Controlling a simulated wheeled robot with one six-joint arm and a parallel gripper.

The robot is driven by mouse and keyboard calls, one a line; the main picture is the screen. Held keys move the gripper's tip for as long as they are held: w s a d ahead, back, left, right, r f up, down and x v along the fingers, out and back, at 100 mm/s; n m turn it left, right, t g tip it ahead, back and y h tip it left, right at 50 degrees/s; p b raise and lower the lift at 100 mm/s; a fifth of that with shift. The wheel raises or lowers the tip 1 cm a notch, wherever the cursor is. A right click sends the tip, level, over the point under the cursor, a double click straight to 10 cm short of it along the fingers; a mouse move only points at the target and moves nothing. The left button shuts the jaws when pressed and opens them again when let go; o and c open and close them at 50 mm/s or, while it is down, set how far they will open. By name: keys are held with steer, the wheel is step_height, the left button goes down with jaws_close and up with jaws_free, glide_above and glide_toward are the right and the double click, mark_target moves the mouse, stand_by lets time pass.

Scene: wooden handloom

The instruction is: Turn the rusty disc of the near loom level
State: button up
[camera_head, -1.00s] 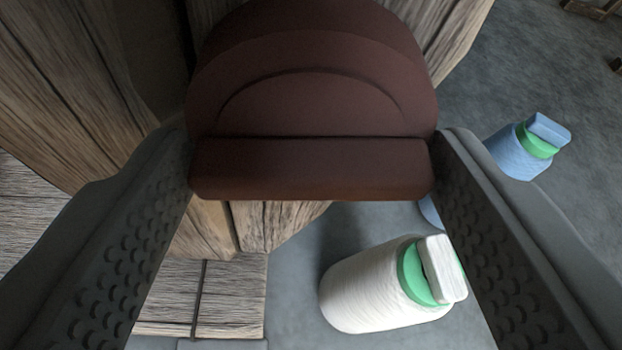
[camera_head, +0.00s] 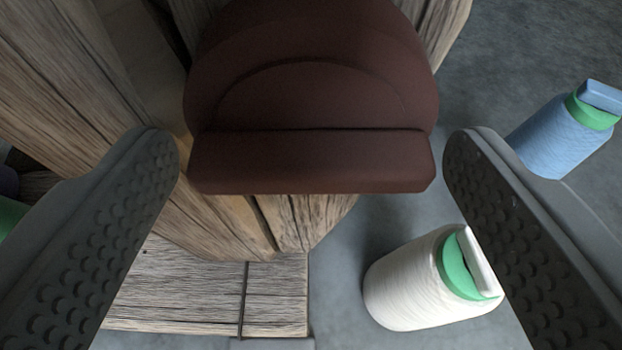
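The rusty disc (camera_head: 312,100) is dark red-brown and fills the upper middle of the view. It has a raised straight bar (camera_head: 312,163) across its front that lies nearly level in the picture. My gripper (camera_head: 312,158) is open, with one grey studded finger on each side of the bar. A small gap shows between each finger and the bar's ends. The top of the disc is cut off by the picture edge.
The loom's wooden beams (camera_head: 130,200) stand behind and left of the disc. Grey floor (camera_head: 530,40) shows at upper right.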

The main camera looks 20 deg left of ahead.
steer(key=shift+r, duration=0.1)
steer(key=v, duration=1.7)
steer(key=shift+s+r, duration=0.15)
steer(key=shift+s, duration=0.05)
